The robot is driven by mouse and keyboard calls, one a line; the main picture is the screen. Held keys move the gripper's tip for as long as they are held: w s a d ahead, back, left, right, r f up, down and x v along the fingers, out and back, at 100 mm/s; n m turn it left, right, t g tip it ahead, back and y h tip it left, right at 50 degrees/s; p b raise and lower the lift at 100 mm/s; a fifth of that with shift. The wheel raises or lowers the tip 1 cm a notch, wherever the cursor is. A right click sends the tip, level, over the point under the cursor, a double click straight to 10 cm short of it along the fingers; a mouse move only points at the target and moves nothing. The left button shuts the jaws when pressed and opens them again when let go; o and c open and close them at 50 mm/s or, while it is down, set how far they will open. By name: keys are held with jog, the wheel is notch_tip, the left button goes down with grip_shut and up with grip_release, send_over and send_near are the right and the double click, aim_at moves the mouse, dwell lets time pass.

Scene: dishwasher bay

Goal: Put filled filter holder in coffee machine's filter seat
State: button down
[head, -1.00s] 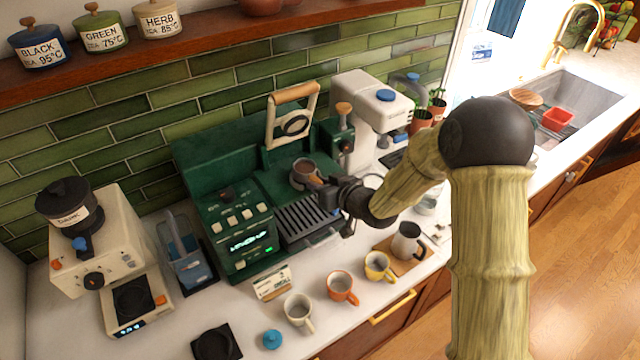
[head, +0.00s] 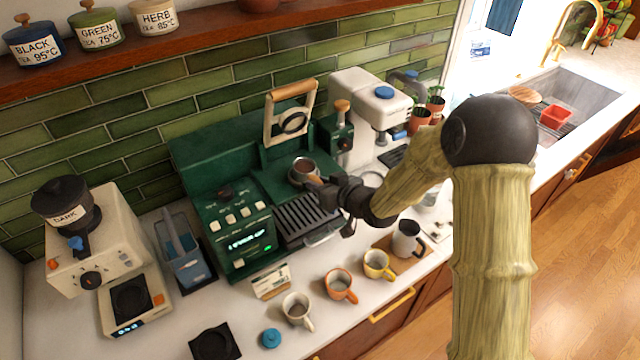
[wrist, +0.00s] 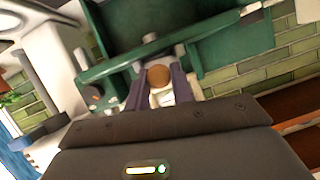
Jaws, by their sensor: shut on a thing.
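The green coffee machine (head: 215,193) stands against the tiled wall, with its drip grate (head: 302,213) and raised lever frame (head: 288,120). My gripper (head: 325,188) is shut on the handle of the filter holder (head: 303,171). The holder's round basket is up and left of my gripper, above the grate, with brown contents showing. In the wrist view the handle's round brown end (wrist: 159,75) sits between my fingers, and the green machine body (wrist: 150,30) is beyond. The filter seat cannot be made out clearly, nor whether the holder touches it.
Three cups, white (head: 297,310), orange (head: 340,285) and yellow (head: 378,265), stand in front of the machine. A metal jug (head: 407,240) is right of them. A grinder (head: 85,240) and a blue caddy (head: 185,260) are at left. A white machine (head: 368,110) is behind my arm.

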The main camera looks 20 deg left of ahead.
jog(key=shift+f, duration=0.25)
dwell(0.4)
jog(key=c, duration=1.1)
grip_release()
jog(key=b+v, duration=0.3)
jog(key=v, duration=1.4)
jog(key=shift+s+d, duration=0.1)
jog(key=shift+d, duration=0.05)
